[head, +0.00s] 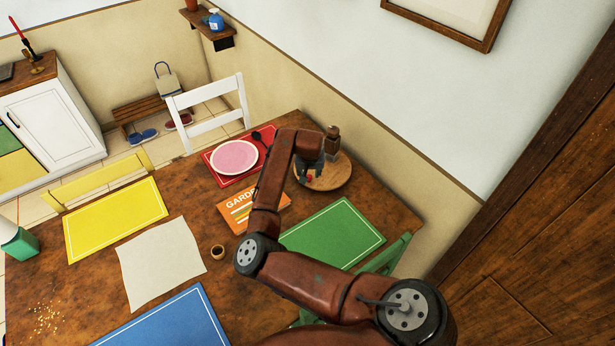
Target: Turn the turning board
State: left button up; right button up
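The turning board (340,178) is a round, light wooden disc at the far right part of the brown table. My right arm reaches over the table from the bottom right, and its gripper (309,174) points down over the left part of the board. A small red thing (310,178) shows at the fingertips; I cannot tell whether the fingers touch it or are shut. A brown wooden item (332,139), perhaps a mill, stands at the far side of the board, partly hidden by the gripper. My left gripper is not in view.
Near the board are a pink plate (234,158) on a red mat (212,164), a dark spoon (258,138), an orange book (240,212) partly under my arm and a green mat (335,235). A white chair (213,123) stands behind the table. A wall rises beyond the board.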

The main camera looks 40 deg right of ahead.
aim_at(309, 177)
jog(key=shift+b+x, duration=0.3)
jog(key=shift+x, duration=1.4)
grip_shut()
